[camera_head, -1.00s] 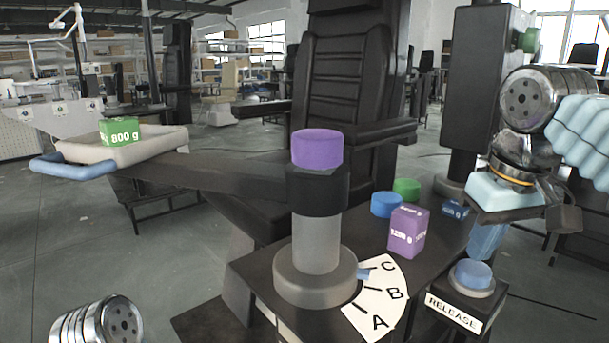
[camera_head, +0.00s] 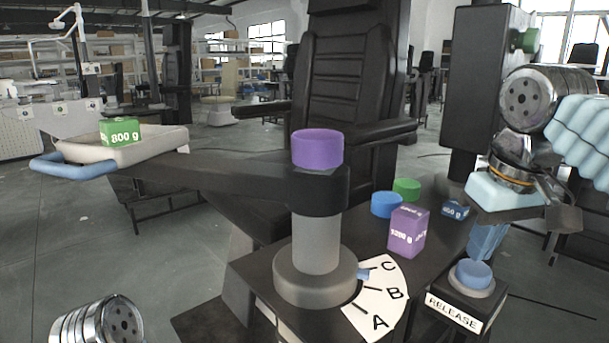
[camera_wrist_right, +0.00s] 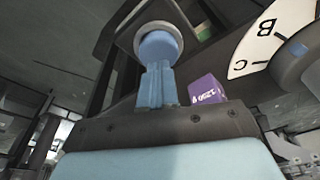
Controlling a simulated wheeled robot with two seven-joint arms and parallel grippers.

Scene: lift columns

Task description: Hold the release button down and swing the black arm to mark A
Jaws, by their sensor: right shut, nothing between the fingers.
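The black arm (camera_head: 215,172) reaches left from the post (camera_head: 316,245) and carries a tray (camera_head: 160,146) with a blue handle (camera_head: 75,167). A blue pointer (camera_head: 364,273) at the post's base is by mark C on the white scale (camera_head: 372,300); mark A (camera_head: 378,321) is at its near end. The blue release button (camera_head: 473,272) stands up in its black housing, also in the right wrist view (camera_wrist_right: 158,45). My right gripper (camera_head: 487,243) is shut and empty, its tips (camera_wrist_right: 157,75) pointing at the button. They look close to it; I cannot tell whether they touch. My left gripper is out of view.
A green 800 g block (camera_head: 120,131) sits in the tray. A purple block (camera_head: 407,232), a blue cylinder (camera_head: 386,204), a green cylinder (camera_head: 406,188) and a blue block (camera_head: 455,210) stand behind the scale. A black chair (camera_head: 345,100) is behind the post.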

